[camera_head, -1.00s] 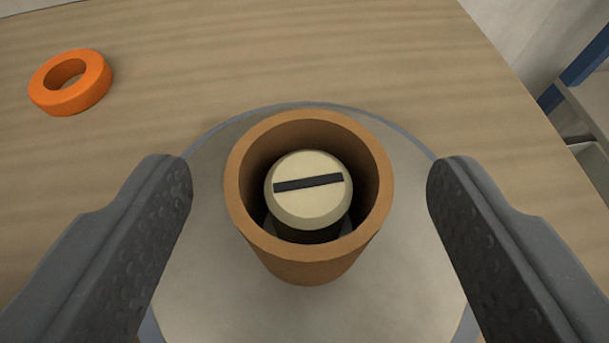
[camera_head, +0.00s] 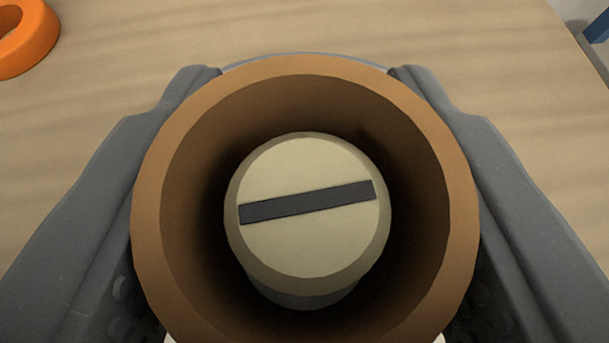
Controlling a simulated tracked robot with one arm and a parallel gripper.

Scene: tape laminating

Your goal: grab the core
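The core is a brown, open-topped cylinder (camera_head: 155,200) that fills the middle of the view. It stands around a cream round spindle top (camera_head: 310,245) with a dark slot, seen down inside it. My gripper (camera_head: 305,75) has one finger on each side of the core, low over the plate, and the fingers look closed in against its outer wall. The rim hides the contact surfaces and the lower part of the core.
An orange ring (camera_head: 28,40) lies on the wooden table (camera_head: 480,50) at the upper left. A thin edge of the round grey plate shows behind the core. The table beyond is clear. Blue-edged furniture (camera_head: 597,25) shows at the upper right.

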